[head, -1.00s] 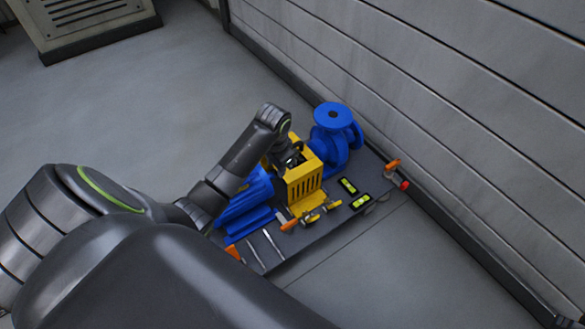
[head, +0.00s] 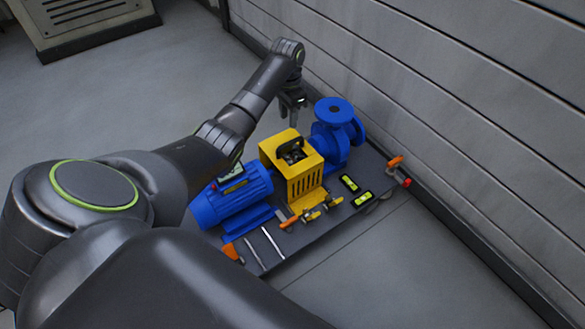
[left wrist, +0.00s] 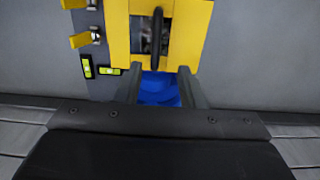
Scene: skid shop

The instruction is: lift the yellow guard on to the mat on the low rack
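The yellow guard (head: 305,184) is a slotted box with a black handle (head: 291,149) on top. It stands on the dark skid plate (head: 285,262) between the blue motor (head: 232,197) and the blue pump (head: 329,140). My left gripper (head: 293,108) is beyond the guard in the head view, beside the pump, and apart from the handle. In the left wrist view its two fingers (left wrist: 160,90) are spread and empty, with blue showing between them. The guard (left wrist: 118,35) and its handle (left wrist: 157,38) are just past the fingertips. My right gripper, the mat and the low rack are not in view.
Orange-handled clamps (head: 290,222), yellow-green levels (head: 349,184) and metal rods (head: 272,243) lie on the skid plate. A panelled wall (head: 440,110) runs close behind the skid. Open grey floor (head: 160,100) lies to the left.

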